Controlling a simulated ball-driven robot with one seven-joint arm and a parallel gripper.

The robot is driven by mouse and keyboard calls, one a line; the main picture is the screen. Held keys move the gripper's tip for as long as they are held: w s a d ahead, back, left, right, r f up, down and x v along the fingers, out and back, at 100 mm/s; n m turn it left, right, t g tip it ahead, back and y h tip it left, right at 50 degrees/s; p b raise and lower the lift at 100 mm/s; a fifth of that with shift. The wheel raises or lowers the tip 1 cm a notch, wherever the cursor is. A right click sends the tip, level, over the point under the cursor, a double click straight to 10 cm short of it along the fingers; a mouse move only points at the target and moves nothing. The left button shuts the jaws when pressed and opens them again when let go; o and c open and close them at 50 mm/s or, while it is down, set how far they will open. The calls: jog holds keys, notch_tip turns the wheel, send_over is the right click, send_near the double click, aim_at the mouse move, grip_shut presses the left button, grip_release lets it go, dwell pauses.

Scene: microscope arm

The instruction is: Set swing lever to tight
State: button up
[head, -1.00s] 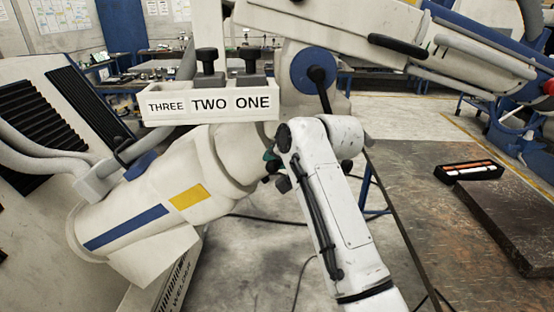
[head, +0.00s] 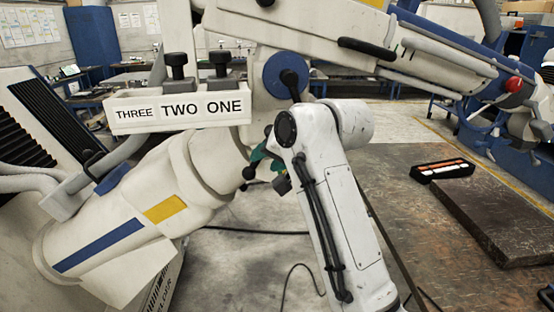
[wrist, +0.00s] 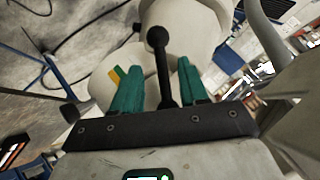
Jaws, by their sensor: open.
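A black lever (head: 292,83) is mounted on a blue round disc on the white microscope arm in the head view; its rod slants down and its lower end is hidden behind my arm. In the wrist view, a black lever with a rounded end (wrist: 158,38) stands in the gap between the teal fingers of my gripper (wrist: 156,80). The gripper is open, and I see a gap on both sides of the rod. I cannot tell whether both views show the same lever. In the head view my gripper (head: 262,158) is mostly hidden behind my arm.
A white panel marked THREE, TWO, ONE (head: 180,112) carries black knobs. A black ball knob (head: 249,173) sits near my gripper. A brown table (head: 430,215) with a dark slab and small black tray (head: 442,171) is at right. Cables lie on the floor.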

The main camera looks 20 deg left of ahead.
jog(key=shift+v, duration=1.7)
jog(key=shift+f, duration=0.15)
jog(key=s+d+f+m+h, duration=0.1)
jog(key=s+d+f+h, duration=0.15)
jog(key=d+f, duration=0.75)
jog(key=s+d+f+h, duration=0.1)
jog(key=s+d+f, duration=0.2)
jog(key=d+f, duration=0.65)
jog(key=s+d+f+m+g+h, duration=0.1)
jog(key=s+d+f, duration=0.5)
jog(key=f, duration=0.2)
jog(key=s+d+f+m+h, duration=0.1)
jog(key=s+d+f+h, duration=0.1)
jog(key=s+d+f, duration=0.4)
jog(key=s+d+f+g+h, duration=0.1)
jog(key=s+d, duration=0.3)
jog(key=s, duration=0.4)
jog(key=s+d+f+g+h, duration=0.1)
jog(key=s+d+f, duration=0.3)
jog(key=s, duration=0.4)
jog(key=s+d+f+g+h, duration=0.1)
jog(key=s+d+f, duration=0.1)
jog(key=s+d, duration=0.4)
jog(key=shift+s+f+m, duration=0.2)
jog(key=shift+s+m, duration=0.1)
jog(key=shift+s, duration=0.75)
